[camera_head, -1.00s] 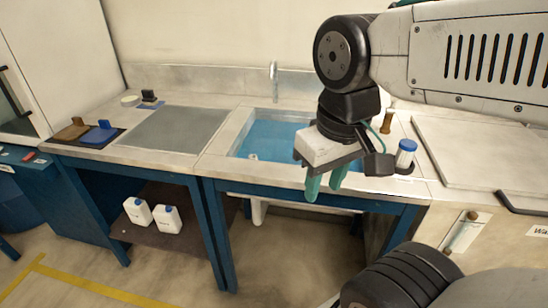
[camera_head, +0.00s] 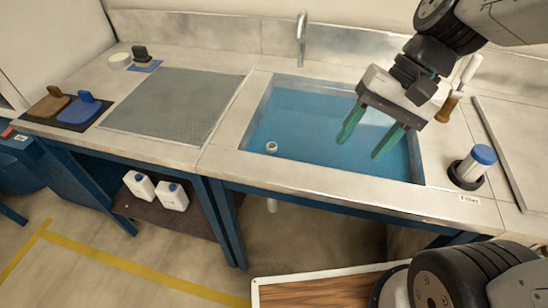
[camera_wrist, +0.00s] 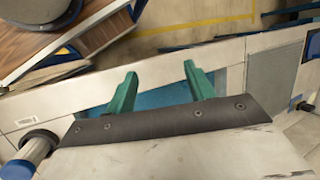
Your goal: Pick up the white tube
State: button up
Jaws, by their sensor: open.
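A small white hollow tube-like piece (camera_head: 271,147) shows in the blue basin at its left front; I cannot tell whether it is loose or a fitting. A white cylinder with a blue cap (camera_head: 470,167) stands in a black round holder on the counter right of the basin. It also shows at the lower left of the wrist view (camera_wrist: 36,152). I cannot tell which of the two is the white tube. My gripper (camera_head: 359,148) is open and empty above the basin, its green fingers pointing down, between the two. The fingers also show in the wrist view (camera_wrist: 160,70).
The sink basin (camera_head: 300,110) has a tap (camera_head: 301,38) behind it. A brown-handled tool (camera_head: 448,106) stands behind the capped cylinder. A grey mat (camera_head: 175,103) and brown and blue holders (camera_head: 82,108) lie to the left. White canisters (camera_head: 172,195) stand on the shelf below.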

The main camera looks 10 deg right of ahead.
jog(key=w+a+f+m+y, duration=0.6)
jog(key=w+a+f+m, duration=0.15)
jog(key=w, duration=0.35)
jog(key=w+a+f+m+t+y, duration=0.1)
jog(key=w+f+m+t, duration=0.1)
jog(key=w+f+m, duration=0.45)
jog(key=w+f+m+t+y, duration=0.1)
jog(key=w+f+m+t, duration=0.15)
jog(key=f, duration=0.65)
jog(key=shift+m, duration=0.25)
jog(key=x, duration=0.7)
jog(key=shift+s+a+r, duration=0.15)
jog(key=shift+a, duration=0.1)
jog(key=c, duration=1.1)
